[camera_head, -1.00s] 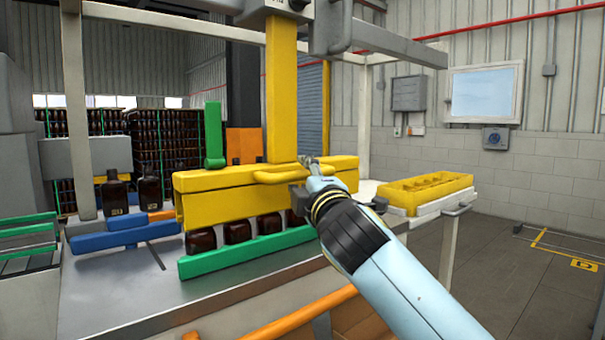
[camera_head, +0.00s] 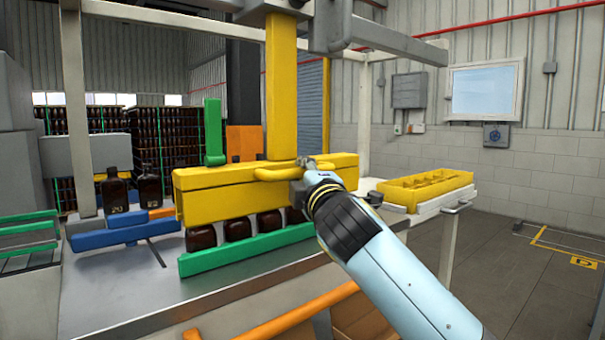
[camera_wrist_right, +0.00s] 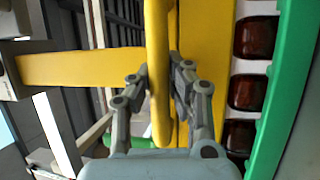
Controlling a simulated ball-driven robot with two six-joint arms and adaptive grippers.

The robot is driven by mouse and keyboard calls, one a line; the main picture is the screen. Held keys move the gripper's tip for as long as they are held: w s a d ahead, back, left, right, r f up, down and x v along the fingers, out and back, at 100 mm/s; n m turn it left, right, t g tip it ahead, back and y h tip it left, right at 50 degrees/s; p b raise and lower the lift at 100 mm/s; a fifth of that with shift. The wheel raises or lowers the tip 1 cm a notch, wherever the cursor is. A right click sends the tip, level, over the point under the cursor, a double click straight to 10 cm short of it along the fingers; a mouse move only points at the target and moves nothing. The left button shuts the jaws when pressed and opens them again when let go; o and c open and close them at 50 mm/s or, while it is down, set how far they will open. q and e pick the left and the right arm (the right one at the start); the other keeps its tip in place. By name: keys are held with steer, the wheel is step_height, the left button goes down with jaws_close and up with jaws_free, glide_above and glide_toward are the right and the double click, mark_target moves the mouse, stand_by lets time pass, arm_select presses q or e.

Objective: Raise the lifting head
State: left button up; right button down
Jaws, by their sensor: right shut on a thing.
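The yellow lifting head (camera_head: 215,198) hangs from a yellow vertical column (camera_head: 281,90) above a row of amber bottles (camera_head: 237,229). A yellow handle bar (camera_head: 285,173) sticks out from its front. My right gripper (camera_head: 307,168) is at the right part of this handle. In the right wrist view the fingers of my right gripper (camera_wrist_right: 158,85) are shut on the handle (camera_wrist_right: 157,40), one on each side. The bottles (camera_wrist_right: 252,92) also show there, beside the head. The tops of the bottles are hidden by the head. My left gripper is not in view.
A green rail (camera_head: 245,252) runs in front of the bottles on the metal table (camera_head: 120,300). Blue rails (camera_head: 125,236) and two dark bottles (camera_head: 149,190) stand at the left. A yellow crate (camera_head: 425,188) sits at the right. An orange bar (camera_head: 270,328) crosses the front.

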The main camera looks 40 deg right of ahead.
step_height(320, 180, up, 21)
steer(key=p, duration=1.9)
steer(key=shift+p, duration=0.4)
steer(key=c, duration=1.2)
jaws_free()
steer(key=v, duration=1.2)
